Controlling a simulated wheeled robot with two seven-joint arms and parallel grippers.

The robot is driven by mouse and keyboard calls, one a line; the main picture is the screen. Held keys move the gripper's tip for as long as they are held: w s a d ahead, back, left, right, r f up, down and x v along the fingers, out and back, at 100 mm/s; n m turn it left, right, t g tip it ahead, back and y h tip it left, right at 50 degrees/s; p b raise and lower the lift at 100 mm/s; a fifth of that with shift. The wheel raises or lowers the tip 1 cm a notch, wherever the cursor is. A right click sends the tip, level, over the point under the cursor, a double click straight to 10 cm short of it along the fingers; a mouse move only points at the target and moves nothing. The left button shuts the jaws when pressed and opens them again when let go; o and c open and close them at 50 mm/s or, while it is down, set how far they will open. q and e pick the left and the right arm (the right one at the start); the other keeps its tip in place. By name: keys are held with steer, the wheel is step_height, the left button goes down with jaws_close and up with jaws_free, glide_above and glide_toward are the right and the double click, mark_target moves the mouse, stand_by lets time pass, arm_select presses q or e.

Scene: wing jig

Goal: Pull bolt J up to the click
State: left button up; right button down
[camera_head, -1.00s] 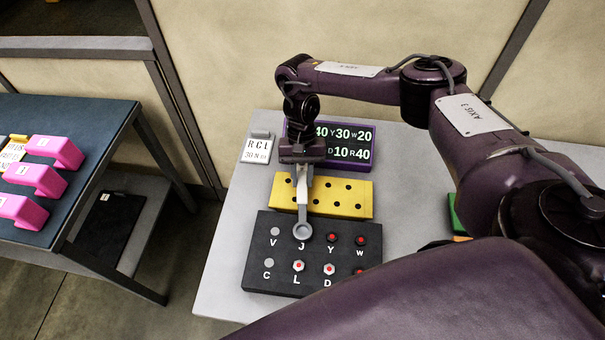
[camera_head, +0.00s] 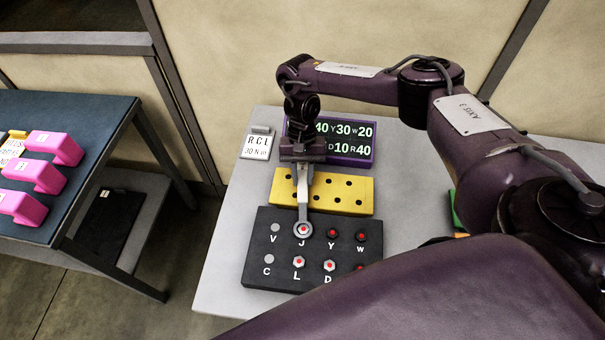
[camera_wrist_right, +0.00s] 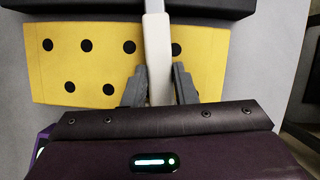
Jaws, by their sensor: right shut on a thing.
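The handle also shows between the two dark fingers in the right wrist view (camera_wrist_right: 158,55). In the head view the wrench's ring is around bolt J (camera_head: 303,229) on the black block (camera_head: 345,283). A red centre shows inside the ring. How deep the ring sits on the bolt I cannot tell. The ring end is hidden in the wrist view. My left gripper is in neither view.
Bolts Y (camera_head: 333,233) and W (camera_head: 361,236) are right of J; L (camera_head: 299,261) and D (camera_head: 329,265) are below. A yellow holed block (camera_head: 353,195) and a display (camera_head: 352,161) stand behind. A card (camera_head: 258,147) lies left. Pink parts (camera_head: 50,148) are on a dark table.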

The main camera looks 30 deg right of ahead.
steer(key=shift+s+d+r+p, duration=0.15)
steer(key=shift+r+p, duration=0.05)
steer(key=shift+p, duration=0.3)
steer(key=shift+s+d+m+p, duration=0.25)
steer(key=shift+d+m+p, duration=0.35)
steer(key=shift+p, duration=0.25)
steer(key=shift+s+d+m+y+p, duration=0.2)
steer(key=shift+d+m+y+p, duration=0.1)
steer(key=shift+p, duration=0.2)
steer(key=shift+f, duration=0.15)
steer(key=shift+s+d+m+p, duration=0.4)
steer(key=shift+d+m+p, duration=0.1)
steer(key=shift+p, duration=0.6)
steer(key=shift+s+d+f+m+t+y, duration=0.1)
steer(key=shift+s+d+m+t+y, duration=0.2)
steer(key=shift+s+m, duration=0.1)
steer(key=shift+d, duration=0.15)
